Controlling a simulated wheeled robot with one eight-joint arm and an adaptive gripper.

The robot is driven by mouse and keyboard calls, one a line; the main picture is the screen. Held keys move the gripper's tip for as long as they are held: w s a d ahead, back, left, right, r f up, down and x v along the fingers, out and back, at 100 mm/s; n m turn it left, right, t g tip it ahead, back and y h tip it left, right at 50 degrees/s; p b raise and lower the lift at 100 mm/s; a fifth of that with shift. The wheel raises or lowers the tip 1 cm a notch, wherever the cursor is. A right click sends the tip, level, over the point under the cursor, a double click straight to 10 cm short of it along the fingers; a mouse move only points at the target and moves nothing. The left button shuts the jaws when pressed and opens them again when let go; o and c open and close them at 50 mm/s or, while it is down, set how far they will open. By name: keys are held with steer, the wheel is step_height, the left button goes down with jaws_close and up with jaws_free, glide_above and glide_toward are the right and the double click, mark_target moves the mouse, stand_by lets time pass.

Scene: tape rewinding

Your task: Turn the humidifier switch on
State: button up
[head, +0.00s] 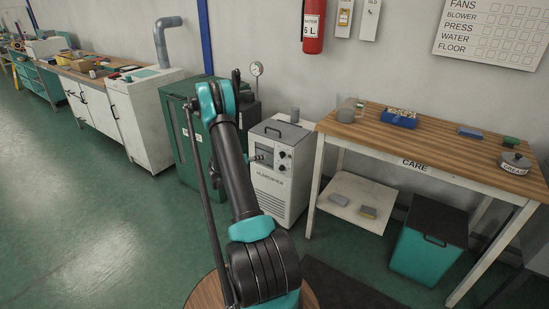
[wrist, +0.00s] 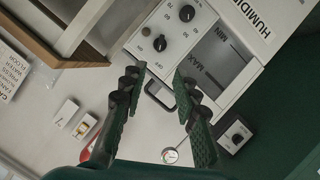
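The white humidifier (head: 272,190) stands on the floor against the wall, between a green cabinet and a wooden table. In the wrist view its front panel (wrist: 226,92) appears turned, with a dark MIN/MAX window (wrist: 213,55). Two black round knobs sit beside the window: a numbered dial (wrist: 160,43) and another knob (wrist: 187,12). The dial's pointer is too small to read surely. A dark handle (wrist: 156,100) is on the humidifier's top. My gripper (wrist: 161,74) is open and empty, its fingers apart, with the knobs beyond the fingertips. In the head view my arm hides most of the gripper.
A green cabinet (head: 184,135) stands left of the humidifier. A small box with a black knob (wrist: 237,133) and a round gauge (wrist: 170,155) are nearby. The wooden table (head: 440,139) stands to the right. A red extinguisher (head: 313,28) hangs above. The floor at left is clear.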

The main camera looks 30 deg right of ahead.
mark_target(282, 155)
steer(key=x, duration=1.6)
steer(key=shift+f, duration=0.1)
jaws_close()
steer(key=shift+s, duration=0.1)
